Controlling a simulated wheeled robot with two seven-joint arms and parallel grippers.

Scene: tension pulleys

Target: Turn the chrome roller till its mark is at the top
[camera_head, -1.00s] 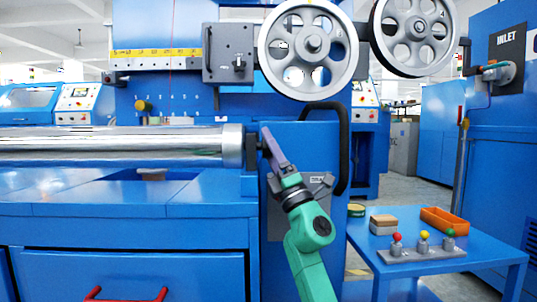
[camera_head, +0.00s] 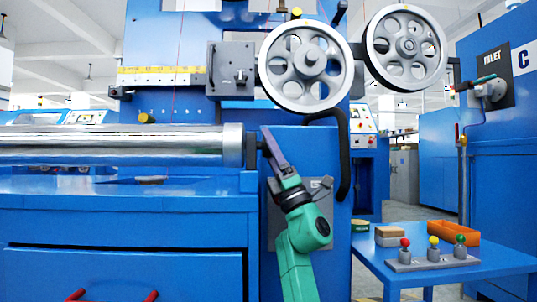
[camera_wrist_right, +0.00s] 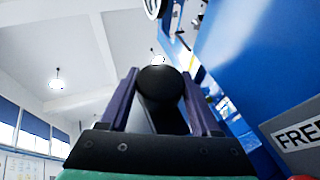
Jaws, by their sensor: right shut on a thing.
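The chrome roller (camera_head: 120,146) lies horizontally across the left of the head view, with a grey collar at its right end. I cannot make out a mark on its visible side. My right gripper (camera_head: 266,134) is at that right end, its purple fingers pointing up and slightly left. In the right wrist view, the fingers (camera_wrist_right: 158,76) are on either side of a dark round-ended handle (camera_wrist_right: 160,86), and the gripper is shut on it. The fingers partly hide where the handle joins the roller. My left gripper is not in view.
Two spoked pulleys (camera_head: 308,62) stand above right of my gripper. A black curved hose (camera_head: 344,160) runs close to its right. A blue side table (camera_head: 450,267) at lower right holds an orange tray (camera_head: 453,232) and coloured knobs. Blue cabinetry lies below the roller.

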